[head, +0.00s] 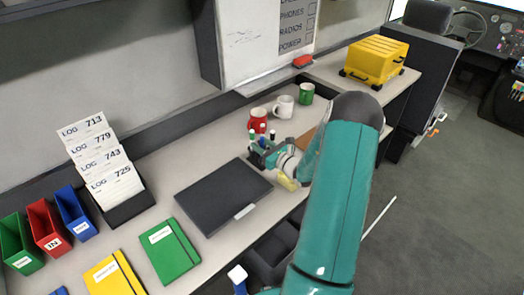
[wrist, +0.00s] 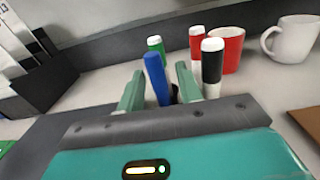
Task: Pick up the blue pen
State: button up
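The blue pen (wrist: 156,78) stands nearly upright between the two green fingers of my gripper (wrist: 160,80) in the wrist view. Gaps show on both sides of the pen, so the fingers are open around it and not closed on it. The pen's lower end is hidden behind the gripper body. In the head view my gripper (head: 266,155) is low over the desk at the pen group, beside the black laptop-like case; the blue pen is small there.
A green-capped (wrist: 155,44), a red-capped (wrist: 196,42) and a black marker (wrist: 212,66) stand close around the fingers. A red mug (wrist: 233,48) and white mug (wrist: 293,38) are behind. A green mug (head: 306,93) and dark flat case (head: 215,200) are also on the desk.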

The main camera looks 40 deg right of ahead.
grip_shut()
